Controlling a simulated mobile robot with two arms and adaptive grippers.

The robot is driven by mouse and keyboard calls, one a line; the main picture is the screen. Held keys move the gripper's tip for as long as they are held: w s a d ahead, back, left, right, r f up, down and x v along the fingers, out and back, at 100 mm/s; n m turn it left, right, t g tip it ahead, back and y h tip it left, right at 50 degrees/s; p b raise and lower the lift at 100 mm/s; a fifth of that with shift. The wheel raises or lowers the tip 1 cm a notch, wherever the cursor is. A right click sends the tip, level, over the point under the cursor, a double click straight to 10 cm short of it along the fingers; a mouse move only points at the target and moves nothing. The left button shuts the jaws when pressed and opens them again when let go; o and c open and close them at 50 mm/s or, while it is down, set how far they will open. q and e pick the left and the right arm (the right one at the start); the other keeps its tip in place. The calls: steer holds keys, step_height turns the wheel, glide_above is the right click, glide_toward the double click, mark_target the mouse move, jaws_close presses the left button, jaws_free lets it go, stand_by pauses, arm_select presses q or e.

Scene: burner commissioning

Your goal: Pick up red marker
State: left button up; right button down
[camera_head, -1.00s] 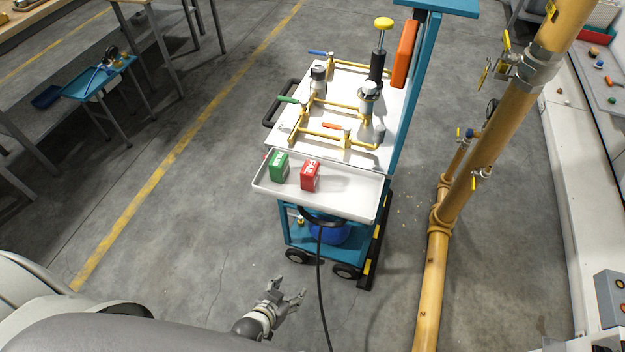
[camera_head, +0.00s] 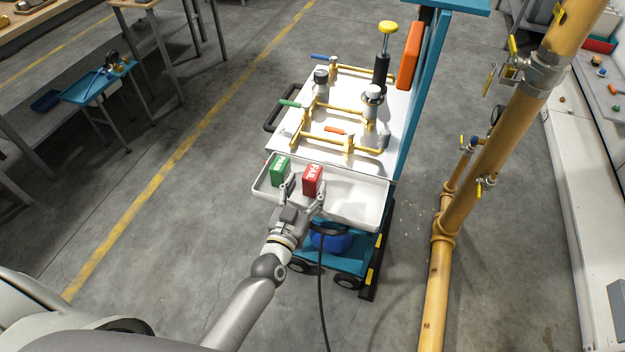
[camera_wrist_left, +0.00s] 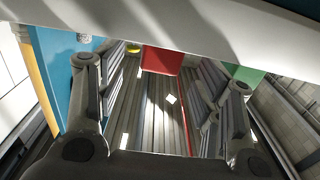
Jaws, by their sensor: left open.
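The red marker (camera_head: 313,180) is a small block with white lettering, standing in the white tray (camera_head: 352,205) on the cart's front. A green marker (camera_head: 280,170) stands just left of it. My left gripper (camera_head: 304,195) is open at the tray's front edge, its fingertips close in front of the red marker. In the left wrist view the red marker (camera_wrist_left: 163,60) shows between the spread fingers, partly hidden by the pale tray edge. The green marker (camera_wrist_left: 245,73) shows there near the right finger. I cannot tell whether a finger touches the red marker. My right gripper is not in view.
The teal cart carries a white panel (camera_head: 345,105) with brass pipes and valves behind the tray. A black cable (camera_head: 321,290) hangs in front. A thick yellow pipe (camera_head: 470,190) stands to the right. The tray's right half is empty.

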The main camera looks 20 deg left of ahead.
arm_select(q)
steer(key=shift+w+d+r+p, duration=0.1)
steer(key=shift+w+p, duration=0.1)
steer(key=shift+w, duration=1.15)
steer(key=shift+w+r+p, duration=0.1)
steer(key=shift+w+p, duration=0.1)
steer(key=shift+w, duration=1.15)
steer(key=shift+c, duration=0.2)
steer(key=c, duration=1.1)
